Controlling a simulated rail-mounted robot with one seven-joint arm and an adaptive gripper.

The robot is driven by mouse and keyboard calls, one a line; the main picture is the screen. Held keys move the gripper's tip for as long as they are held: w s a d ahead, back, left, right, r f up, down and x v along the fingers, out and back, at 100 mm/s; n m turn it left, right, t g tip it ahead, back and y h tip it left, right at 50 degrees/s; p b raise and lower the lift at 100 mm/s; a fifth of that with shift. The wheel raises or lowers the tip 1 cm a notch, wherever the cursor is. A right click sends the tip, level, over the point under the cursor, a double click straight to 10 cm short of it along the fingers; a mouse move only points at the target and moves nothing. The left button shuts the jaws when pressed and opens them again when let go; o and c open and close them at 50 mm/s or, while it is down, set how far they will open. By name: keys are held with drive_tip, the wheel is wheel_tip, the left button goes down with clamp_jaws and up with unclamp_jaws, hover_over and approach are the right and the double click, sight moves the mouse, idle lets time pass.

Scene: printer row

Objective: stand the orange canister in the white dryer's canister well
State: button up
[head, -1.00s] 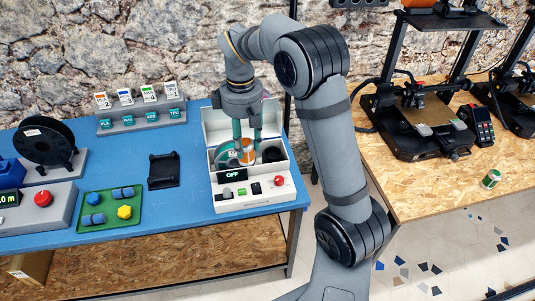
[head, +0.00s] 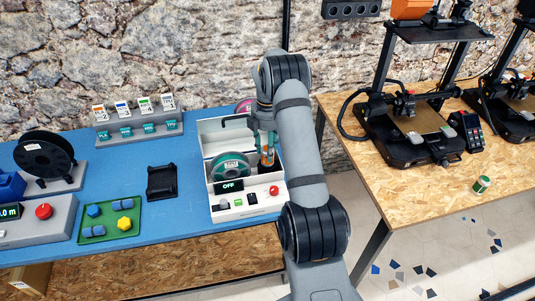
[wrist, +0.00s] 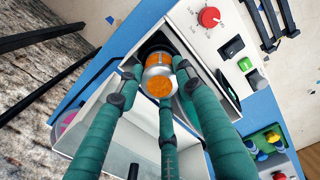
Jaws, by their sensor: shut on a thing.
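The orange canister (head: 267,158) with a silver end is upright between the fingers of my gripper (head: 266,143), at the right side of the open white dryer (head: 245,210). In the wrist view the canister (wrist: 159,85) is seen end-on, with the green fingers of my gripper (wrist: 158,76) closed around it. The dark round canister well (wrist: 152,47) shows just past the canister, which hides most of it. I cannot tell whether its lower end is inside the well or just above it.
A teal spool (head: 231,167) stands in the dryer, left of the canister. The dryer's front has a display, switches and a red knob (head: 274,190). A green tray (head: 108,228) and a black stand (head: 162,181) lie to the left.

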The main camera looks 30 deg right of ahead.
drive_tip(key=shift+f, duration=1.15)
drive_tip(key=shift+f, duration=0.1)
drive_tip(key=shift+f, duration=0.15)
drive_tip(key=o, duration=1.2)
wheel_tip(320, 180, up, 13)
drive_tip(key=shift+f+b, duration=0.2)
drive_tip(key=shift+b, duration=0.3)
